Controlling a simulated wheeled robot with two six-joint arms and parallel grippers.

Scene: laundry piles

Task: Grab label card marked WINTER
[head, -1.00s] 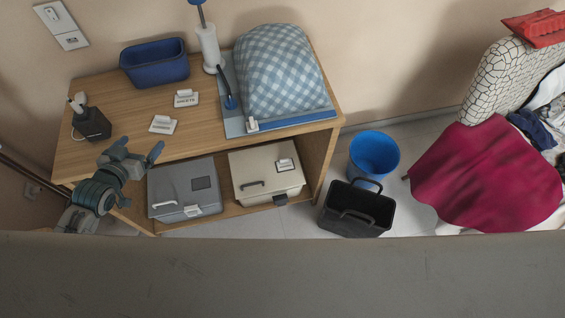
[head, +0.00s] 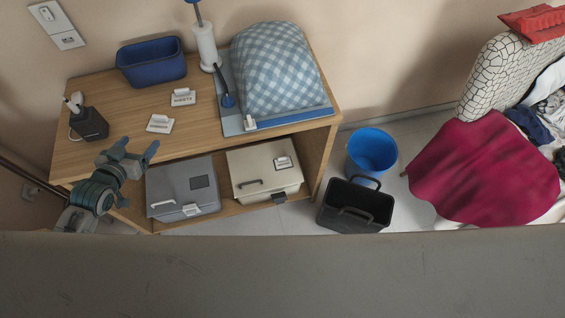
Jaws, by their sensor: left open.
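Two white label cards lie on the wooden shelf top. The nearer label card (head: 160,124) has print too small to read surely. The farther label card (head: 183,97) seems to read SHEETS. A third small label (head: 283,162) sits on the lid of the cream box; its print cannot be read. My left gripper (head: 137,150) is open and empty at the shelf's front left edge, a little to the near left of the nearer card and apart from it. My right gripper is not in view.
The wooden shelf (head: 115,92) carries a blue bin (head: 152,63), a black charger block (head: 89,124) and a checkered bundle (head: 275,70). Below are a grey box (head: 175,183) and a cream box (head: 250,168). A blue bucket (head: 371,152) and black basket (head: 352,207) stand on the floor.

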